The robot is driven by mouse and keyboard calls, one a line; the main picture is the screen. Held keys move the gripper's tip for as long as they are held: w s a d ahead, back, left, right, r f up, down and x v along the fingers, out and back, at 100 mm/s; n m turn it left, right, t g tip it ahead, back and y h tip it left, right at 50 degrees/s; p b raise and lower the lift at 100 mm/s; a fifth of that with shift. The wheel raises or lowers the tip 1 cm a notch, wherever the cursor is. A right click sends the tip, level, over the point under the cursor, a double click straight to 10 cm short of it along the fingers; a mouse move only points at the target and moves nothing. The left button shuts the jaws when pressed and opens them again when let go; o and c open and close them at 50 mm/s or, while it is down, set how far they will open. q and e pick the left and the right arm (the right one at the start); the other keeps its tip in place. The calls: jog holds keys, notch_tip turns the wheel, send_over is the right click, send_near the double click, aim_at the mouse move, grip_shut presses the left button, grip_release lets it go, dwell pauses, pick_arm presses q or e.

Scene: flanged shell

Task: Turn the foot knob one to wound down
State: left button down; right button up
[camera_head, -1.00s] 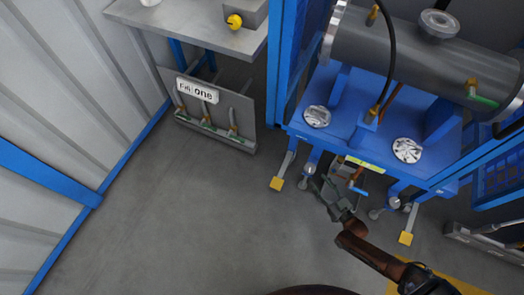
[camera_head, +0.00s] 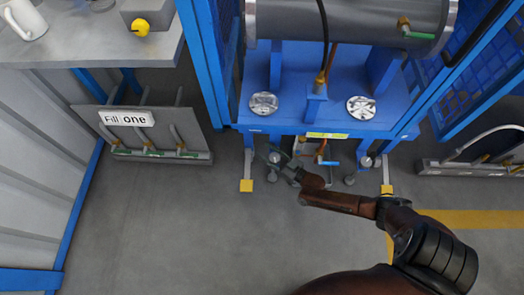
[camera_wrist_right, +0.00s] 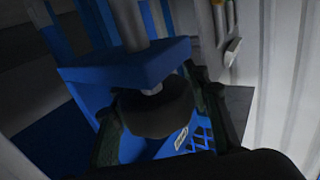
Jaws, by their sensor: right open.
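The foot knob (camera_head: 274,158) at the left front of the blue stand is a small grey round part under the frame; I cannot read a number on it. My right gripper (camera_head: 279,163) is at this knob, low near the floor. In the right wrist view, a dark round knob (camera_wrist_right: 160,108) hangs on a short stem under a blue plate (camera_wrist_right: 130,66). The open fingers of my right gripper stand on both sides of it; contact cannot be told. A second foot knob (camera_head: 366,161) is at the right front. My left gripper is out of view.
The blue stand (camera_head: 300,112) carries a grey cylinder (camera_head: 355,22). A blue-handled valve (camera_head: 328,163) sits between the feet. Yellow-tipped foot bars (camera_head: 246,185) reach onto the floor. A "Fill one" panel (camera_head: 185,157) stands left. The floor at front left is clear.

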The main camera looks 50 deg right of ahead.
jog(key=shift+w, duration=0.3)
jog(key=shift+c, duration=0.5)
jog(key=c, duration=0.9)
jog(key=shift+s+f, duration=0.1)
jog(key=shift+c, duration=0.6)
jog(key=shift+c, duration=0.2)
